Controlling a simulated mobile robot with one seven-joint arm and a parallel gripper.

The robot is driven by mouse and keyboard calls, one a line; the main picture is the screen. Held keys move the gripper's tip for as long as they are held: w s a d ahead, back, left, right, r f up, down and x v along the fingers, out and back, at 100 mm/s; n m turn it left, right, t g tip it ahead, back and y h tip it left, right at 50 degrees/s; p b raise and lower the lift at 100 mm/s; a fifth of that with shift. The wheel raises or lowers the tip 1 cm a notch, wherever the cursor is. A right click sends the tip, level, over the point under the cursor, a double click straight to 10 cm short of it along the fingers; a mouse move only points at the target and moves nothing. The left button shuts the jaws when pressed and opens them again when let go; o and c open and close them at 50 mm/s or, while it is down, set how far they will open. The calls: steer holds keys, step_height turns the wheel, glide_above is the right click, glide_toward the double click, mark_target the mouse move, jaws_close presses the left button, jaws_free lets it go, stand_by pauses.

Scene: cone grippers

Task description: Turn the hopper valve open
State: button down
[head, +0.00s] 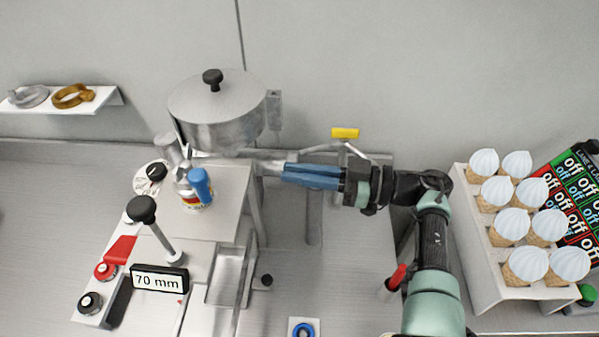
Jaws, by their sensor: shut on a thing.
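The hopper (215,125) is a grey metal drum with a black-knobbed lid, at the upper left centre of the head view. A thin grey bar, which looks like the valve handle (250,154), sticks out to the right from beneath it. My gripper (284,172) reaches in from the right with blue fingers pointing left. Its tips are at the bar's outer end, shut on it. The fingers partly cover the contact, and the valve body under the hopper is hidden, so I cannot tell how far it is turned.
A bottle with a blue top (199,187) stands just left of my fingertips. A yellow-handled lever (345,133) is behind my gripper. A black-knobbed lever (143,210) and a 70 mm display (159,281) are at lower left. A white rack (480,250) of cones is at right.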

steer(key=c, duration=0.9)
jaws_free()
steer(key=shift+a, duration=0.1)
step_height(320, 180, up, 10)
steer(key=shift+p, duration=0.65)
